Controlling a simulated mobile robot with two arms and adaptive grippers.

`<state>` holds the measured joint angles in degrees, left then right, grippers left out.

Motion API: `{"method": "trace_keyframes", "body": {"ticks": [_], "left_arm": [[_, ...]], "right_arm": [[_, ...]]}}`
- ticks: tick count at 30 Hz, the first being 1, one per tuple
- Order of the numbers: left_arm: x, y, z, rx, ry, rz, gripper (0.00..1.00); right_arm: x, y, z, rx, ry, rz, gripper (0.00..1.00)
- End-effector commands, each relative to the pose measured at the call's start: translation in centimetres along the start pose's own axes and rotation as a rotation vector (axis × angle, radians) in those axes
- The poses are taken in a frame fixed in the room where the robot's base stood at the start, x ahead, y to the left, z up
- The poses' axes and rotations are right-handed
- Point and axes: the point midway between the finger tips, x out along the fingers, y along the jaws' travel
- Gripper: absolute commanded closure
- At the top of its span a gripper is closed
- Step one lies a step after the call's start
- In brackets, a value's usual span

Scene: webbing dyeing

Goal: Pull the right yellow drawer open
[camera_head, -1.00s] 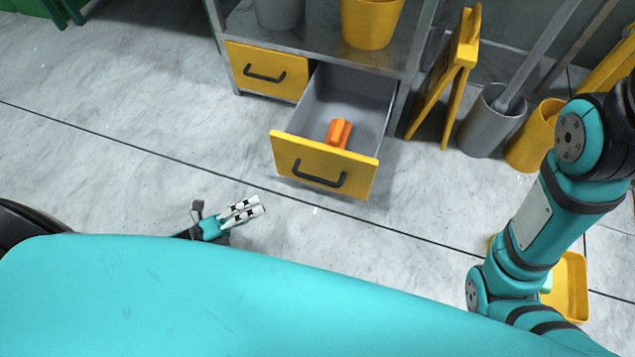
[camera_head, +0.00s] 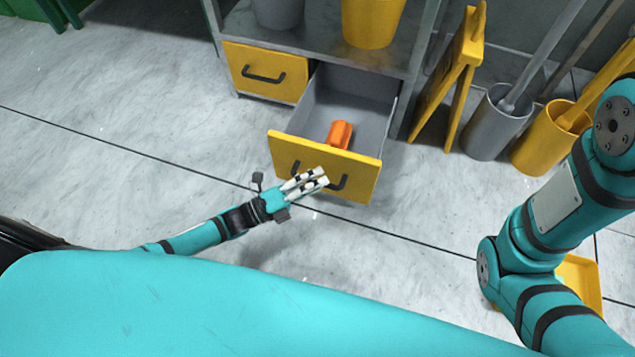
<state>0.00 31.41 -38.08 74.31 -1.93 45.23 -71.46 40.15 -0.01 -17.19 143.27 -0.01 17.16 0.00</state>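The right yellow drawer (camera_head: 360,181) stands pulled out from the grey shelf unit. It has a yellow front, grey inner walls and a black bar handle (camera_head: 336,184). An orange object (camera_head: 339,134) lies inside it. My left gripper (camera_head: 324,177) comes in from the lower left, and its white fingers overlap the left part of the handle in the picture. Whether they touch it, and how far apart they are, I cannot tell. My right arm (camera_head: 545,210) shows at the right. Its gripper is not in view.
The left yellow drawer (camera_head: 266,72) is closed. Buckets stand on the shelf (camera_head: 310,44). To the right are a yellow folding sign (camera_head: 460,75), a grey bin (camera_head: 490,130), a yellow bin (camera_head: 545,145) and a yellow tray (camera_head: 583,280). The floor left of the drawer is clear.

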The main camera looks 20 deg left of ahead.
Motion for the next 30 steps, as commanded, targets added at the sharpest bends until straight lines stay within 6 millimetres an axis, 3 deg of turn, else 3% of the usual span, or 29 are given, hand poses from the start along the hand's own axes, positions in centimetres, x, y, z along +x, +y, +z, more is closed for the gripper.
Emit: {"method": "trace_keyframes", "body": {"ticks": [10,19,30], "left_arm": [[0.53,-0.07,-0.01,0.000,0.000,0.000,0.64],[0.49,-0.03,0.00,0.000,0.000,0.000,1.00],[0.42,0.09,-0.01,0.001,0.000,0.004,1.00]], "right_arm": [[-0.13,-0.04,-0.04,0.000,0.000,0.000,0.60],[-0.13,-0.05,-0.07,0.000,0.001,-0.001,0.60],[-0.15,-0.05,-0.07,0.000,0.001,-0.001,0.60]]}}
